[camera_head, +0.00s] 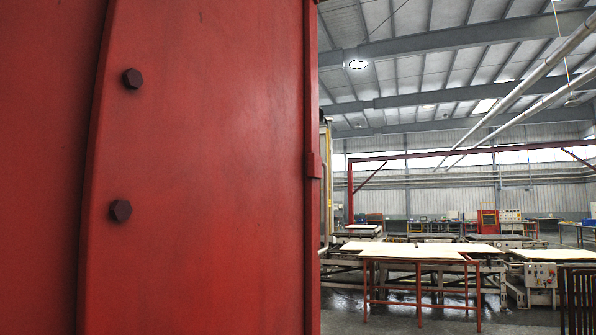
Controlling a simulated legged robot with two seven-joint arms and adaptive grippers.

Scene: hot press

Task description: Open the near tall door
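A large red metal panel (210,170) fills the left half of the head view, very close to me. Two dark hex bolts, an upper one (132,79) and a lower one (121,211), sit on it. A narrow vertical red edge strip (313,240) with a small block like a hinge or catch (314,165) runs down its right side. I cannot tell whether this panel is the tall door or part of the press frame. No handle shows. Neither of my grippers is in view.
To the right is an open hall. A red-legged table (418,262) with pale sheets stands there, with machinery and benches behind it. A dark railing (577,298) is at the lower right. Grey floor (350,318) shows beside the panel's edge.

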